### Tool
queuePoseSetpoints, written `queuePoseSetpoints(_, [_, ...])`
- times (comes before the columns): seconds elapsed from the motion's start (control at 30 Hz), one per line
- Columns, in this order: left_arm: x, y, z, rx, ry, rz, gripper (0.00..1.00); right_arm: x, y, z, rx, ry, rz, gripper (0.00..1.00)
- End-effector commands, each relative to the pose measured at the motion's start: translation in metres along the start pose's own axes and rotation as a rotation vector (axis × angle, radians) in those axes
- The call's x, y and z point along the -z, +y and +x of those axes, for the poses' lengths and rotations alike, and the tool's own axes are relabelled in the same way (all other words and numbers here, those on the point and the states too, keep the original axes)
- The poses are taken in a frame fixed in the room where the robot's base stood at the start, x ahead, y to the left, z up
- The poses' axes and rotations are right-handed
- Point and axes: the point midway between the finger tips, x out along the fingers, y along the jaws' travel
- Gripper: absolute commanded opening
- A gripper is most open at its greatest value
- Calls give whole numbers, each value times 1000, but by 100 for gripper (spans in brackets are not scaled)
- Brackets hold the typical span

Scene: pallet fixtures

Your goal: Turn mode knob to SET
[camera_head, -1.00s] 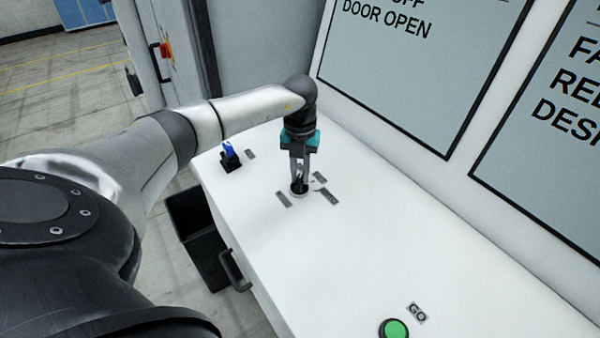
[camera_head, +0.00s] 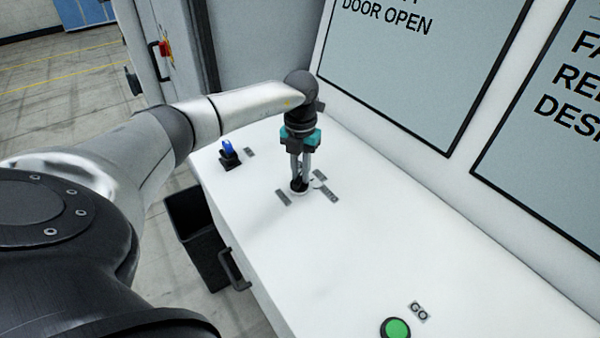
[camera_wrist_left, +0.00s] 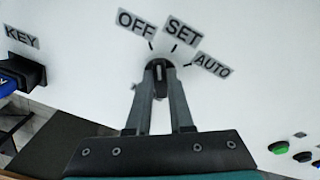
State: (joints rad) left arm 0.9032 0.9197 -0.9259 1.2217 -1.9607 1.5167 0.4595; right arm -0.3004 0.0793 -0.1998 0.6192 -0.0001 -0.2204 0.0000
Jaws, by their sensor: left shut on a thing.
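The mode knob (camera_wrist_left: 158,72) is a small dark knob on the white panel. In the head view its base (camera_head: 299,191) shows under the fingertips. OFF (camera_wrist_left: 137,22), SET (camera_wrist_left: 182,32) and AUTO (camera_wrist_left: 212,66) labels fan around it, each with a short tick. My left gripper (camera_head: 299,184) points down and is shut on the knob, one finger on each side; the fingertips (camera_wrist_left: 159,68) also show in the left wrist view. The fingers partly hide the knob, and I cannot tell for sure which tick it points to. My right gripper is not in view.
A black key switch with a blue key (camera_head: 229,152) stands left of the knob. A green GO button (camera_head: 395,328) is at the near end of the panel (camera_head: 350,260). Large sign boards (camera_head: 420,70) stand behind. A dark bin (camera_head: 197,235) is beside the panel.

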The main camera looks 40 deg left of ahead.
Motion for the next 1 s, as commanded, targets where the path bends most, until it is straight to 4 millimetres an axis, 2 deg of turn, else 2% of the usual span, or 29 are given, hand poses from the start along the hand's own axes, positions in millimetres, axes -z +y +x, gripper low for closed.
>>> queuePoseSetpoints(0.5, [-1,-2,-1,-1,-4,406,0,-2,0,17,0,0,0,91])
queuePoseSetpoints(1.0, [0,-3,-2,0,-4,555,0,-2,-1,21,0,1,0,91])
